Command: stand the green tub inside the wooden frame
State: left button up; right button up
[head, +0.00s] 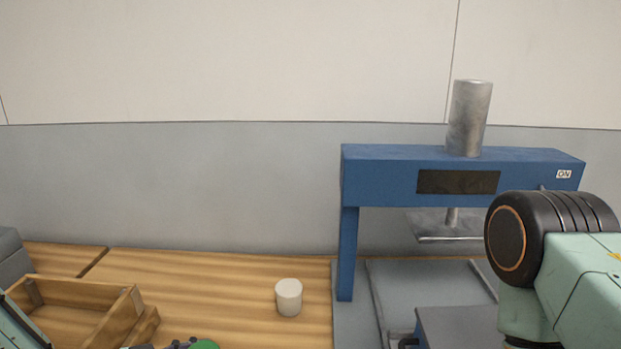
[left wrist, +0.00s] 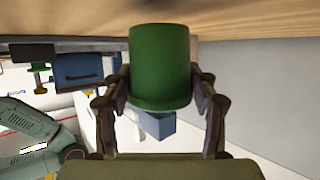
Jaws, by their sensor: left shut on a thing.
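The green tub (left wrist: 160,70) is between the two fingers of my left gripper (left wrist: 161,88) in the left wrist view, and the gripper is shut on it. In the head view only a green sliver of the tub (head: 205,344) shows at the bottom edge, with a small dark part of my left gripper (head: 174,345) beside it. The wooden frame (head: 85,292) lies on the wooden table at the lower left, its near part cut off by the picture edge. The tub is to the right of the frame, apart from it in the picture. My right gripper is out of view.
A white cup-like cylinder (head: 289,297) stands on the wooden table (head: 220,280), right of the frame. A blue press (head: 390,175) with a metal cylinder stands further right. A grey object (head: 12,262) is at the left edge. Bare table lies between frame and white cylinder.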

pick_arm(q)
jog(key=shift+m+g+h, duration=0.4)
jog(key=shift+m+g, duration=0.3)
jog(key=shift+m, duration=0.1)
jog(key=s, duration=0.1)
jog(key=s+r, duration=0.1)
jog(key=s, duration=0.1)
jog(key=s+d+r+b, duration=0.1)
jog(key=s, duration=0.1)
jog(key=r, duration=0.1)
jog(key=r+n+b, duration=0.1)
jog(key=r, duration=0.1)
jog(key=shift+w+a+t+y, duration=0.1)
jog(key=shift+a+t+y, duration=0.1)
jog(key=shift+t+y, duration=0.2)
